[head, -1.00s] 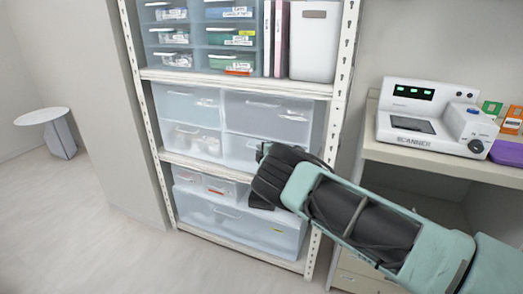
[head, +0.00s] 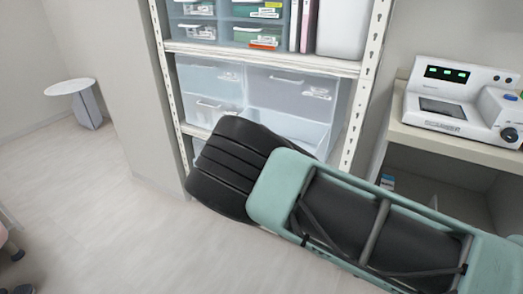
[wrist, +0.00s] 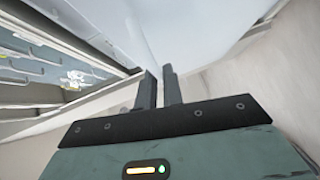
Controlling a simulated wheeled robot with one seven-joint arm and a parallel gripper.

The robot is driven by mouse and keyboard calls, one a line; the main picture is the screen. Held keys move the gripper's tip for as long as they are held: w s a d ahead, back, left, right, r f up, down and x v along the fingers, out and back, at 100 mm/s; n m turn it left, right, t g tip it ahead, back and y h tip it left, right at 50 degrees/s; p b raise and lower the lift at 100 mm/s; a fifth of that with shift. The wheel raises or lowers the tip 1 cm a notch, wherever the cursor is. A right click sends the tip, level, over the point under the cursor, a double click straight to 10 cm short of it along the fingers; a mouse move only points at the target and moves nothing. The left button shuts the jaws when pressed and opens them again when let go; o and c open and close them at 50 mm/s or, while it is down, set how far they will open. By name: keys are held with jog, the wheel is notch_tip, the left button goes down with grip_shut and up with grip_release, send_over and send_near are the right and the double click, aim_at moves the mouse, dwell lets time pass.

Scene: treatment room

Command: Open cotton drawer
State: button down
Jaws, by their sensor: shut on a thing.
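Clear plastic drawers stand on the middle shelf of a white rack: an upper left one (head: 208,80), a lower left one (head: 209,110), an upper right one (head: 290,92) and a lower right one (head: 296,127). No cotton label can be read. My arm hides part of the lower right drawer, and my gripper is hidden in the head view. In the wrist view my gripper (wrist: 158,80) has its two fingers close together against a pale translucent surface (wrist: 190,30), which looks like a drawer. The exact part held is hidden.
Smaller blue-grey drawers (head: 256,12) sit on the shelf above. A scanner (head: 465,100) stands on a desk at the right, beside the rack's upright post (head: 368,75). A small round white table (head: 70,86) is at the far left. The floor in front is open.

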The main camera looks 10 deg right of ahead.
jog(key=shift+s+a, duration=0.7)
jog(key=shift+s, duration=0.25)
jog(key=c, duration=1.5)
grip_release()
jog(key=shift+c, duration=0.2)
jog(key=v, duration=1.7)
jog(key=shift+s, duration=0.2)
